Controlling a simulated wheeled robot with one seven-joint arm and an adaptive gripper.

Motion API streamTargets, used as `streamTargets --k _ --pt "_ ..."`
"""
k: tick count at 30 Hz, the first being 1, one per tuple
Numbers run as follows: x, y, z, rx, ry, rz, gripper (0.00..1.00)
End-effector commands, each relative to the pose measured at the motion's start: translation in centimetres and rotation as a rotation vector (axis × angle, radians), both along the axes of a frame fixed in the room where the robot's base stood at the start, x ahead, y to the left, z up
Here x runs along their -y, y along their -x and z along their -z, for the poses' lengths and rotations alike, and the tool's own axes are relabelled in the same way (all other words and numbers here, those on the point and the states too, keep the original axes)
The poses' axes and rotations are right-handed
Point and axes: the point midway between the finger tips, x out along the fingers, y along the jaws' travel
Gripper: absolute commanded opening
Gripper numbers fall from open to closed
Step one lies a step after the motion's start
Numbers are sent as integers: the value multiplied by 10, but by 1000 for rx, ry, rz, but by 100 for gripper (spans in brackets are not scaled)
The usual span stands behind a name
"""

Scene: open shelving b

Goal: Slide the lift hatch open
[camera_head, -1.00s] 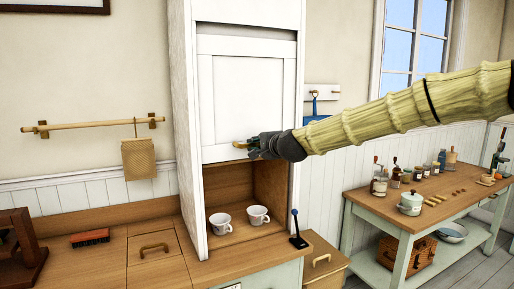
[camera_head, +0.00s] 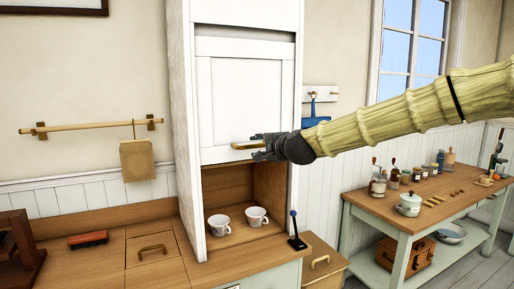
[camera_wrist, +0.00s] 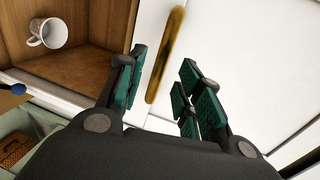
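The white panelled lift hatch (camera_head: 245,95) stands partly raised in its tall white cabinet, with an open gap below its lower edge. Its brass bar handle (camera_head: 248,145) is near the hatch's bottom edge. My gripper (camera_head: 258,151) is just right of the handle, its dark fingers at the handle's right end. In the wrist view my gripper (camera_wrist: 160,92) is open, and the handle (camera_wrist: 167,55) reaches in between the green-padded fingers without either pad clearly touching it. The hatch face (camera_wrist: 245,50) fills the right of that view.
Two white cups (camera_head: 238,220) stand on the wooden floor of the lift opening. A blue-knobbed lever (camera_head: 295,232) stands on the counter at the right. A side table (camera_head: 430,204) with jars and a pot is further right. A blue item hangs on a wall rack behind my arm.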

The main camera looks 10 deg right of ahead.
Motion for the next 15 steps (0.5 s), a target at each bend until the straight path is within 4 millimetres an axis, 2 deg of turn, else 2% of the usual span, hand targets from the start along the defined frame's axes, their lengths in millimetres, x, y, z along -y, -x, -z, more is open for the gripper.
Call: streamTargets --k 9,15 --pt "12 45 -10 1 0 0 35" --pt "18 65 -14 0 0 0 35"
